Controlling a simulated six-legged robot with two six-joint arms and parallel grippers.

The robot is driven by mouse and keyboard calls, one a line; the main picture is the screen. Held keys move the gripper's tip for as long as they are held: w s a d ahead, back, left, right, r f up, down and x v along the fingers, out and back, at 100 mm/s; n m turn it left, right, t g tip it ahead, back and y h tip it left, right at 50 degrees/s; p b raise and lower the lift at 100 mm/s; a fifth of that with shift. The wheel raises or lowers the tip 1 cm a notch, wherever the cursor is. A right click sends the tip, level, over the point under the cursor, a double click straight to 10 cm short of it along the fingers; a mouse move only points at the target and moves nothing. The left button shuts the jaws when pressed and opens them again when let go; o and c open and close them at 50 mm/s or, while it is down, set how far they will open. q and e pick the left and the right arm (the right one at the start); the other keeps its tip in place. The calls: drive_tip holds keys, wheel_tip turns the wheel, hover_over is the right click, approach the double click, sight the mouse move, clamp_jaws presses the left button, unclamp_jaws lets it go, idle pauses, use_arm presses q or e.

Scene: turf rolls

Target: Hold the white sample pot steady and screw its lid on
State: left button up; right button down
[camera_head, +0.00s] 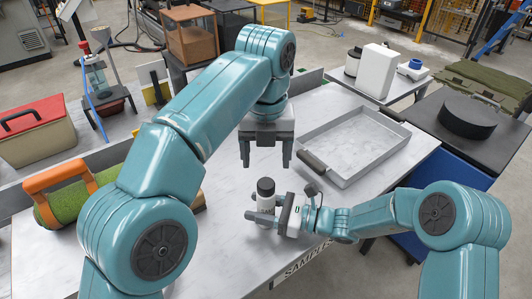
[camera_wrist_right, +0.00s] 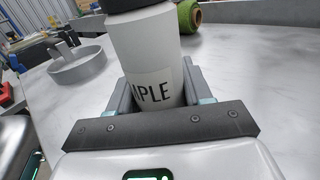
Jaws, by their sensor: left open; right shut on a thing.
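The white sample pot (camera_head: 266,204) stands upright near the front of the light table, with the black lid (camera_head: 266,186) on top; I cannot tell how tightly it sits. My right gripper (camera_head: 265,216) is shut on the pot's body from the right. In the right wrist view the pot (camera_wrist_right: 150,60) stands between the fingers, part of its printed label showing, and the lid (camera_wrist_right: 122,5) is cut off by the top edge. My left gripper (camera_head: 266,160) is open and empty, pointing down above the lid, apart from it.
A green turf roll with an orange handle (camera_head: 58,178) is at the left. In the wrist view a round grey dish (camera_wrist_right: 80,72) stands left of the pot.

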use_arm(q)
drive_tip(key=shift+r, duration=0.15)
use_arm(e)
drive_tip(key=shift+c, duration=2)
unclamp_jaws()
use_arm(q)
drive_tip(key=shift+f+b, duration=0.9)
drive_tip(key=shift+f, duration=0.05)
use_arm(e)
drive_tip(key=v, duration=1.6)
drive_tip(key=shift+s+d, duration=0.1)
drive_tip(key=shift+s, duration=0.05)
use_arm(q)
drive_tip(key=shift+s, duration=0.15)
use_arm(e)
drive_tip(key=shift+s, duration=0.1)
